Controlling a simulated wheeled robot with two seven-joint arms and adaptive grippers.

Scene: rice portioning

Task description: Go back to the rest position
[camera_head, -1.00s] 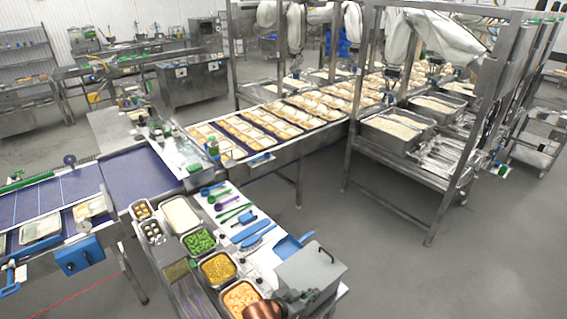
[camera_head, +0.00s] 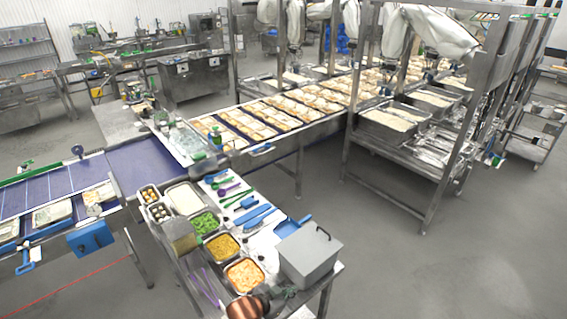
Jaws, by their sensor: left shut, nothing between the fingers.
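My left gripper (camera_head: 290,292) is a small dark shape at the bottom of the head view, with my copper-coloured arm link to its left. It is shut and empty. It shows over the near end of the steel counter, just in front of the grey box (camera_head: 309,260) and right of the pan of orange-pink food (camera_head: 244,273). Its fingers are too small to make out in detail. My right gripper is not in view.
Pans of yellow food (camera_head: 222,246), green food (camera_head: 206,223) and white food (camera_head: 184,199) line the counter. Blue utensils (camera_head: 254,216) lie beside them. A blue conveyor (camera_head: 147,171) runs at left. Open floor (camera_head: 420,275) lies to the right.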

